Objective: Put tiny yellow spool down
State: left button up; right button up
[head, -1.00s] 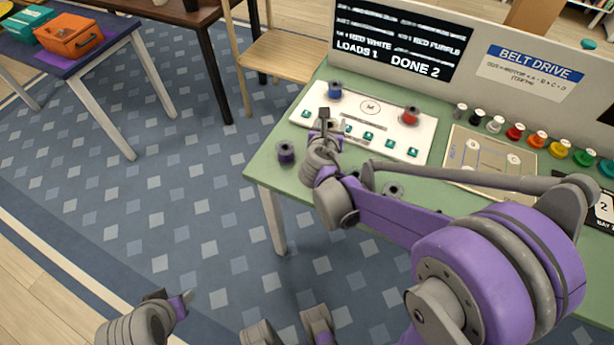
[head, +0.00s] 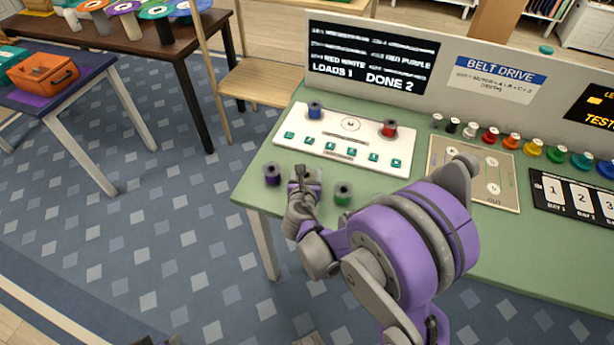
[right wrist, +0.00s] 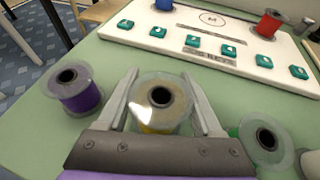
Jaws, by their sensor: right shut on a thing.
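My right gripper (right wrist: 162,103) is shut on the tiny yellow spool (right wrist: 161,103), with one finger on each side of its clear flange. Some yellow shows below the flange in the right wrist view. In the head view, my right gripper (head: 305,176) is low over the green table's near left part, and it mostly hides the yellow spool. I cannot tell whether the spool touches the table. A purple spool (right wrist: 78,90) stands to its left and a green spool (right wrist: 262,140) to its right. My left gripper is not clearly in view.
The green table (head: 480,245) holds a white board (head: 345,140) with a blue spool (head: 315,110), a red spool (head: 389,129) and teal buttons. A beige plate (head: 473,170) and a row of several small spools lie right. A black numbered panel (head: 575,197) is far right.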

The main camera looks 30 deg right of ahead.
jog(key=shift+f, duration=0.8)
jog(key=shift+f, duration=0.1)
jog(key=o, duration=0.9)
jog(key=shift+f+b, duration=0.1)
jog(key=shift+b, duration=0.2)
jog(key=o, duration=0.5)
